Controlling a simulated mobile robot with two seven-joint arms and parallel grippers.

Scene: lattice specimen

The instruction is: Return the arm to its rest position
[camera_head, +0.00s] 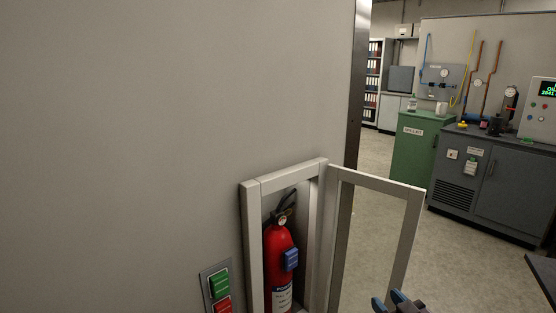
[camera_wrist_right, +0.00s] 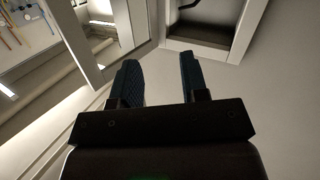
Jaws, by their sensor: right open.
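My right gripper (camera_head: 398,301) shows at the bottom edge of the head view, in front of the lower part of the open cabinet door (camera_head: 413,225). In the right wrist view its two dark fingers (camera_wrist_right: 160,82) are apart with nothing between them. The wall cabinet (camera_head: 250,245) stands open, and a red fire extinguisher (camera_head: 278,255) with a blue block on its side stands inside it. The cabinet frame also shows in the right wrist view (camera_wrist_right: 248,30), beyond the fingers. My left gripper is not in view.
A panel with a green and a red button (camera_head: 218,284) is on the wall left of the cabinet. The wall ends at a dark edge (camera_head: 356,85). Beyond are a green cabinet (camera_head: 415,150), a grey workbench (camera_head: 485,185) and open floor. A dark tabletop edge (camera_head: 545,275) is at right.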

